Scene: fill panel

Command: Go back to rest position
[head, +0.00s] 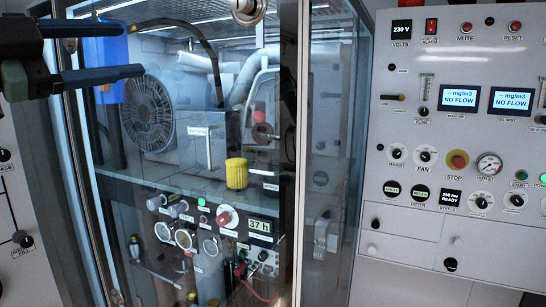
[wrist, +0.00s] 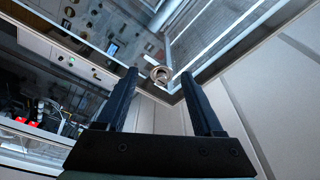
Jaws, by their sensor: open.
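My gripper (head: 138,50) is at the upper left of the head view, in front of the glass-doored cabinet (head: 302,150). Its two dark fingers point right and are apart, with nothing between them. In the wrist view my gripper (wrist: 166,85) shows two parallel black fingers, spread and empty. A round metal fitting (wrist: 161,74) appears beyond the fingertips, apart from them as far as I can tell. My gripper touches nothing that I can see.
Behind the glass are a fan (head: 148,112), a yellow cap (head: 236,173) and several gauges. A control panel (head: 440,140) with a red stop button (head: 457,160) stands at the right. A round metal knob (head: 248,10) is at the top. Another panel edge is at the far left.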

